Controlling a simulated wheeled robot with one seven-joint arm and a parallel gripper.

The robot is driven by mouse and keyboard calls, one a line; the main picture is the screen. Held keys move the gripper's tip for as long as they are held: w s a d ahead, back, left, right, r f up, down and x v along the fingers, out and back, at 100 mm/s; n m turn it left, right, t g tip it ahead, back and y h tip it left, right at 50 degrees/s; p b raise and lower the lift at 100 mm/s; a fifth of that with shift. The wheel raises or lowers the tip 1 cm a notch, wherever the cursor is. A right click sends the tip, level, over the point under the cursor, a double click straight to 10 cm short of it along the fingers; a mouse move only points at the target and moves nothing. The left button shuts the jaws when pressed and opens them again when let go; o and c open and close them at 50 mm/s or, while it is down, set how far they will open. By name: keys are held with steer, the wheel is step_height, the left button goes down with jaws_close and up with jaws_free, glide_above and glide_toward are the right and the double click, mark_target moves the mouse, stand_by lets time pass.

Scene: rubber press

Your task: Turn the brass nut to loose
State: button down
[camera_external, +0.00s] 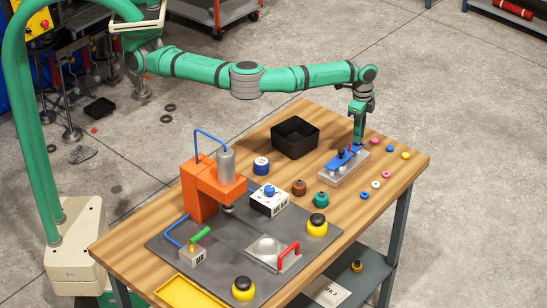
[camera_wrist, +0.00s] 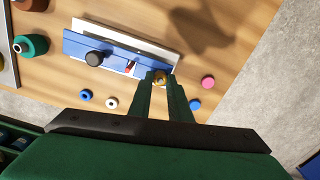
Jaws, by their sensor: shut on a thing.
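The brass nut (camera_wrist: 160,83) shows between my fingertips at the right end of a blue plate (camera_wrist: 120,54) in the wrist view. My gripper (camera_wrist: 161,75) is shut on the nut, and the fingers hide part of it. The blue plate also carries a black knob (camera_wrist: 94,58) and a small red piece (camera_wrist: 130,66). In the external view my gripper (camera_external: 357,142) reaches down to the right end of the blue plate, which lies on a grey block (camera_external: 345,172). The nut cannot be made out there.
Small pink, yellow, white and blue rings (camera_external: 375,185) lie right of the block. A black bin (camera_external: 295,138) stands behind it to the left. Brown and green spools (camera_external: 321,199) stand to its left, with an orange press (camera_external: 205,187) beyond. The table edge is close on the right.

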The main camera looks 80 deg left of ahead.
steer(key=shift+s+f, duration=0.1)
steer(key=shift+f, duration=0.1)
steer(key=c, duration=1.6)
jaws_free()
steer(key=shift+c, duration=0.2)
steer(key=shift+r, duration=0.1)
step_height(320, 180, up, 11)
